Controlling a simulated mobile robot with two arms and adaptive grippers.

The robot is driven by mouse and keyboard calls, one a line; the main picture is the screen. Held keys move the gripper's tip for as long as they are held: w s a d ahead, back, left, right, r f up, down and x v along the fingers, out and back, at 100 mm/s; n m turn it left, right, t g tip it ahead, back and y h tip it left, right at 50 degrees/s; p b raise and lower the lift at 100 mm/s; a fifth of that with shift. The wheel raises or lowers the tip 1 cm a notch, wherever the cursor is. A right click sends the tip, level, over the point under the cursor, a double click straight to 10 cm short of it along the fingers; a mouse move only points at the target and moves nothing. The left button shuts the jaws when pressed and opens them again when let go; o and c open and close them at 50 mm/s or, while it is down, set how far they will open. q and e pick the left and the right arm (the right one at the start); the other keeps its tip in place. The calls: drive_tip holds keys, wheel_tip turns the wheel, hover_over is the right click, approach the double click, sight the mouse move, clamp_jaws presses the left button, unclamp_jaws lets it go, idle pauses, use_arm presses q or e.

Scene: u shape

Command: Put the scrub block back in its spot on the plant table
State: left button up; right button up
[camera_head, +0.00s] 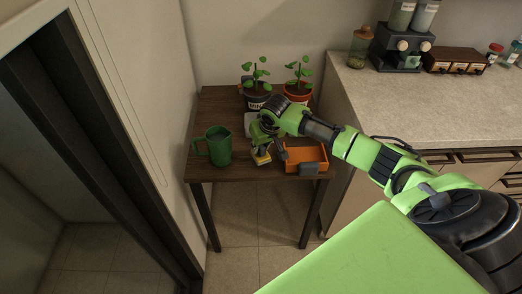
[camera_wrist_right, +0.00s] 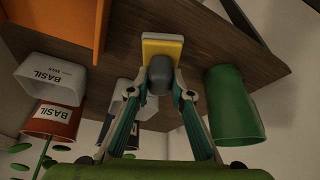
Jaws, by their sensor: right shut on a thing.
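The scrub block (camera_head: 262,157) is yellow with a pale layer and a grey grip. My right gripper (camera_head: 266,143) is shut on it above the front middle of the plant table (camera_head: 230,176). In the right wrist view, the fingers (camera_wrist_right: 160,82) close around the grey grip, and the yellow block (camera_wrist_right: 162,48) extends beyond them. I cannot tell whether the block touches the tabletop. The block is between a green mug (camera_head: 219,147) on its left and an orange tray (camera_head: 318,154) on its right. My left gripper is not in view.
Two potted plants stand at the back, in a dark pot (camera_head: 256,101) and an orange pot (camera_head: 297,97). A pale object (camera_head: 249,120) is partly hidden behind my gripper. A wall bounds the table's left; a counter (camera_head: 420,105) stands on its right.

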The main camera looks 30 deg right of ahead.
wheel_tip(320, 180, down, 2)
drive_tip(key=shift+s+f, duration=0.1)
drive_tip(key=shift+f, duration=0.05)
drive_tip(key=o, duration=1)
drive_tip(key=v, duration=1.2)
drive_tip(key=shift+a, duration=0.1)
